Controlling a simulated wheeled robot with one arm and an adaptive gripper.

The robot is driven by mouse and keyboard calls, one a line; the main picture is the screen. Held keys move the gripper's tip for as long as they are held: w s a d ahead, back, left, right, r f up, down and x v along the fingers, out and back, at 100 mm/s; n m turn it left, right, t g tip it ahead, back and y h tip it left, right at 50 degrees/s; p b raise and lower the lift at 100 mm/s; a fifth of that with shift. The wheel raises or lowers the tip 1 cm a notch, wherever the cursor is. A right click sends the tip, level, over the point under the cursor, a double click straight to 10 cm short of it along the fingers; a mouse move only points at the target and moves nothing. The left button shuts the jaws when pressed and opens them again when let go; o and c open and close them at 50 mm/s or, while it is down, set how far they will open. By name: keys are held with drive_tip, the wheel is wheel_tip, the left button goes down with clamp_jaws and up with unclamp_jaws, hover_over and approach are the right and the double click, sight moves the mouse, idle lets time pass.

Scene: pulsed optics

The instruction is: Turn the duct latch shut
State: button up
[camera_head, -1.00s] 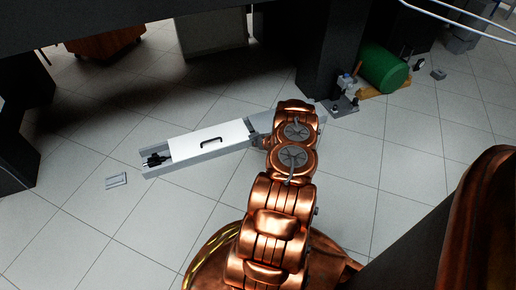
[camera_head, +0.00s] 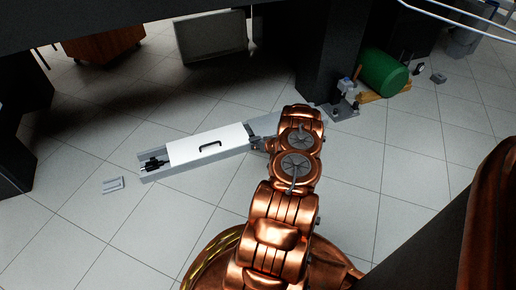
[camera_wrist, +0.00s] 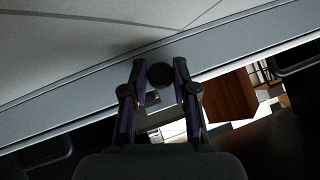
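In the wrist view, a grey metal face of the duct (camera_wrist: 80,100) crosses the picture at a slant. A dark round knob (camera_wrist: 160,75), apparently the latch, stands out from it. My gripper (camera_wrist: 160,69) has its two fingers apart, one on each side of the knob. Narrow gaps seem to show, and contact is unclear. My gripper is mostly hidden behind my arm in the head view.
Black plugs (camera_head: 154,164) sit in the duct's open left end. A small grey plate (camera_head: 113,185) lies on the floor nearby.

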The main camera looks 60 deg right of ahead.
drive_tip(key=o, duration=0.4)
drive_tip(key=shift+c, duration=0.2)
drive_tip(key=shift+s+r, duration=0.1)
drive_tip(key=shift+s, duration=0.05)
drive_tip(key=v, duration=1.1)
drive_tip(key=shift+s+r, duration=0.2)
drive_tip(key=shift+s, duration=0.05)
drive_tip(key=shift+a, duration=0.15)
